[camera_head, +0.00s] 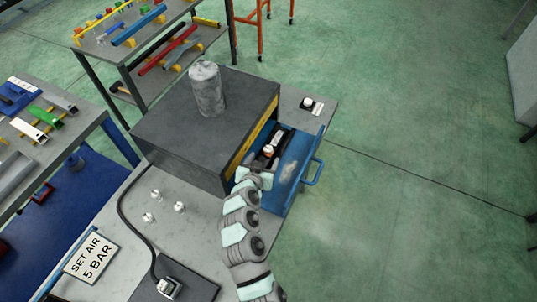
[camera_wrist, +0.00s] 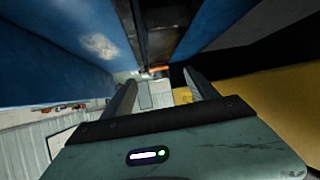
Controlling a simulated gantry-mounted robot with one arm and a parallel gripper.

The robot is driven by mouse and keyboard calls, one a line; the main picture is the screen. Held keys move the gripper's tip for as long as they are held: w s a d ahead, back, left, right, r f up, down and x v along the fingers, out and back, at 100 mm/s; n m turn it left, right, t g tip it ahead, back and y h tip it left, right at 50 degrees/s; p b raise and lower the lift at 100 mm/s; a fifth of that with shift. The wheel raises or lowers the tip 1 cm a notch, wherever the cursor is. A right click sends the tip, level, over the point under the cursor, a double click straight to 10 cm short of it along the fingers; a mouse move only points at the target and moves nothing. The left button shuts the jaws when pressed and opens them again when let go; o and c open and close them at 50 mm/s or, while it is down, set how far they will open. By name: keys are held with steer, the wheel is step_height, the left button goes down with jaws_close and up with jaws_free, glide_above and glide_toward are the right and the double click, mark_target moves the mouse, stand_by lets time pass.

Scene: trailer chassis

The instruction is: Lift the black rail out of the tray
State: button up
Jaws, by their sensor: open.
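A blue open drawer (camera_head: 293,172), the only tray-like holder I see near my gripper, sticks out from the grey cabinet. A dark, long piece (camera_head: 281,138) lies inside it, next to a small white and orange item (camera_head: 268,151); I cannot tell for sure that the dark piece is the black rail. My gripper (camera_head: 262,172) is at the drawer's near end, partly hiding the inside. In the wrist view, my gripper (camera_wrist: 162,92) has its two fingers apart, with blue walls (camera_wrist: 70,45) close by. Nothing is clearly held between the fingers.
A grey cylinder (camera_head: 207,90) stands on the cabinet (camera_head: 165,125). A blue drawer handle (camera_head: 315,173) juts out to the right. Small white pieces (camera_head: 155,194) and a "SET AIR 5 BAR" sign (camera_head: 91,256) are on the bench at left. The floor at right is clear.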

mark_target(267, 155)
steer(key=shift+s+f+p+x, duration=0.1)
steer(key=shift+p+x, duration=0.1)
steer(key=shift+x, duration=0.75)
steer(key=shift+s+f+p+x, duration=0.1)
steer(key=shift+f+p+x, duration=0.1)
steer(key=shift+x, duration=0.7)
steer(key=shift+f+p+x, duration=0.1)
steer(key=shift+p+x, duration=0.1)
steer(key=shift+x, duration=0.75)
steer(key=shift+w, duration=0.25)
steer(key=shift+c, duration=0.3)
jaws_close()
